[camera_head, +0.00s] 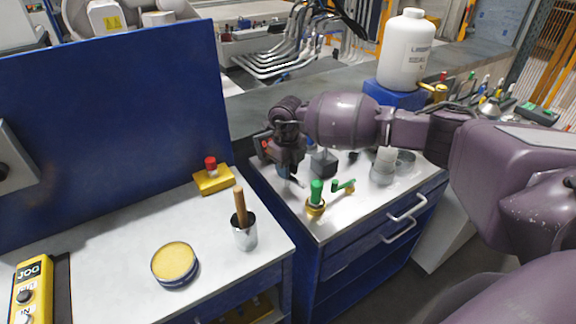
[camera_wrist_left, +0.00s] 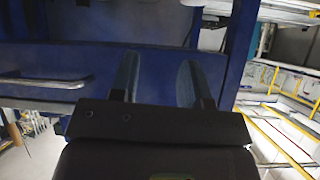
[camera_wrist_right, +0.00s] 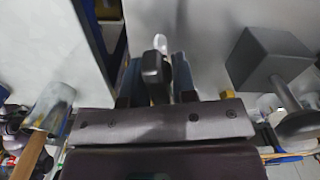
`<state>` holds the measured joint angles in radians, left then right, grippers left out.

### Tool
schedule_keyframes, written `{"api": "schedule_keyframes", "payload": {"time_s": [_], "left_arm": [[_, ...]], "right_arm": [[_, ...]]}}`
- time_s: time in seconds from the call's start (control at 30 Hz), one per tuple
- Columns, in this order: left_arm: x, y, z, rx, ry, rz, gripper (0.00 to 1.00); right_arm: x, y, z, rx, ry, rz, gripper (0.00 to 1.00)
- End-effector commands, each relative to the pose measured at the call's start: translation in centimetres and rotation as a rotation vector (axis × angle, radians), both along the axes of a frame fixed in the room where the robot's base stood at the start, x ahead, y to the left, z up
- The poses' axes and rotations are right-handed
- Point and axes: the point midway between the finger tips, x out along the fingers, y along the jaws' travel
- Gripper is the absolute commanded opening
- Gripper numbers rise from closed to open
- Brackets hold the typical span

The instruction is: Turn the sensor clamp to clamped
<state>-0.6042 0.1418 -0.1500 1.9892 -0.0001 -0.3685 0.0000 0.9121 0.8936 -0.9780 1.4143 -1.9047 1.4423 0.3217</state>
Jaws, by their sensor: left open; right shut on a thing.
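My right gripper (camera_head: 288,172) reaches down over the right-hand worktop (camera_head: 283,207), near its left edge. In the right wrist view my right gripper (camera_wrist_right: 157,64) is shut on a dark lever (camera_wrist_right: 151,72), which I take for the sensor clamp's handle. A pale, shiny part shows just beyond the lever, between the fingers. In the head view the gripper hides most of the clamp, and I cannot tell the lever's turned position. My left gripper (camera_wrist_left: 158,64) is open and empty, in front of a blue cabinet face in the left wrist view. It is outside the head view.
A dark grey block (camera_head: 324,164) stands just right of my right gripper; it also shows in the right wrist view (camera_wrist_right: 268,62). Green-handled valve parts (camera_head: 316,194) are in front. A metal cup (camera_head: 245,236) with a wooden handle, a yellow-topped tin (camera_head: 174,262) and a blue panel (camera_head: 110,115) are left.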

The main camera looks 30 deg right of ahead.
Motion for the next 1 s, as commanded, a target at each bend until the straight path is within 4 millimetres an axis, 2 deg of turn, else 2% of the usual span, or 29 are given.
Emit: {"api": "schedule_keyframes", "payload": {"time_s": [0.2, 0.7, 0.73, 0.87, 0.9, 1.0], "left_arm": [[0.45, -0.06, 0.74, 0.000, -0.011, -0.002, 0.43], [0.52, -0.06, 0.82, 0.000, -0.013, -0.002, 0.43], [0.50, -0.06, 0.81, 0.000, -0.012, -0.002, 0.43], [0.33, -0.03, 0.72, 0.000, -0.009, -0.001, 0.43], [0.24, -0.02, 0.68, 0.000, -0.008, -0.001, 0.43], [0.06, 0.01, 0.58, 0.000, -0.004, 0.000, 0.43]], "right_arm": [[0.03, -0.03, 0.14, -0.001, -0.001, -0.060, 0.02], [0.04, -0.04, 0.07, -0.001, -0.001, -0.077, 0.02], [0.04, -0.04, 0.07, -0.001, -0.001, -0.077, 0.28], [0.04, -0.03, 0.06, 0.000, -0.001, -0.077, 0.48], [0.03, -0.02, 0.05, 0.000, -0.001, -0.076, 0.51], [0.03, -0.01, 0.04, 0.000, -0.001, -0.076, 0.51]]}}
